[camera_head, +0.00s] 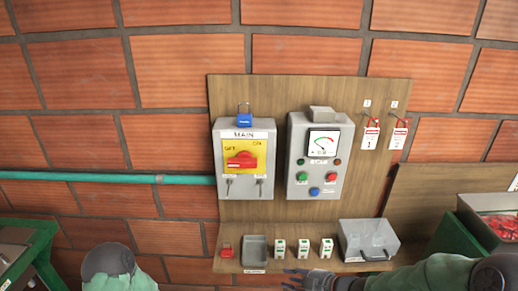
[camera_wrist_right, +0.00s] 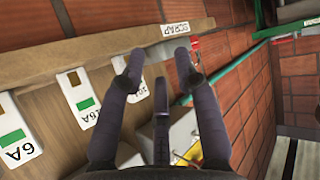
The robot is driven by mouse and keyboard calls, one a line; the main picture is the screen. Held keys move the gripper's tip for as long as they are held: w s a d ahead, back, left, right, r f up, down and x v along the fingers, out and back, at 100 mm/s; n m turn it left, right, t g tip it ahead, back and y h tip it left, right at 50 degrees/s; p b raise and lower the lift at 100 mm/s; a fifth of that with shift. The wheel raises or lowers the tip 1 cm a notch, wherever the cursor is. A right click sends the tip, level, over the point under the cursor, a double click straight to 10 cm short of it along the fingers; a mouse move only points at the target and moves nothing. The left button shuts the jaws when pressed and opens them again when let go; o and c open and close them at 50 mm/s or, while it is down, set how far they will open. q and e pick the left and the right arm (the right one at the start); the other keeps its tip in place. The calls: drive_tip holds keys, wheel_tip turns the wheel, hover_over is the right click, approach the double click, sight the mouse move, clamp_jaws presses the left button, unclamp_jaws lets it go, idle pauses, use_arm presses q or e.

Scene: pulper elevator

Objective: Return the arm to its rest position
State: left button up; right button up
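My right gripper (camera_head: 300,275) is low in the head view, in front of the shelf's lower edge, with its forearm coming in from the right. In the right wrist view the gripper's dark fingers (camera_wrist_right: 157,66) are spread apart with nothing held between them. My left gripper is not in view; only a rounded green and grey part of my left arm shows at the bottom left.
A green pipe (camera_head: 90,176) crosses the brick wall.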

drive_tip(key=s+f+m+g+h, duration=0.1)
drive_tip(key=s+f+m, duration=0.3)
drive_tip(key=f, duration=0.4)
drive_tip(key=s+f+m+g+h+b, duration=0.1)
drive_tip(key=s+f+m, duration=0.3)
drive_tip(key=f, duration=0.4)
drive_tip(key=s+f+m+g+h, duration=0.2)
drive_tip(key=s+f+m, duration=0.2)
drive_tip(key=f, duration=0.4)
drive_tip(key=shift+s+d+f, duration=0.15)
drive_tip(key=shift+s, duration=0.65)
drive_tip(key=s+f+m+g, duration=0.1)
drive_tip(key=s, duration=0.1)
drive_tip(key=s+f+m+g, duration=0.1)
drive_tip(key=s+f, duration=0.1)
drive_tip(key=s, duration=0.1)
drive_tip(key=s+f+m+h, duration=0.1)
drive_tip(key=s, duration=0.2)
drive_tip(key=shift+d+f+g+b, duration=0.1)
drive_tip(key=shift+f+g+b, duration=0.1)
drive_tip(key=shift+g+b, duration=0.15)
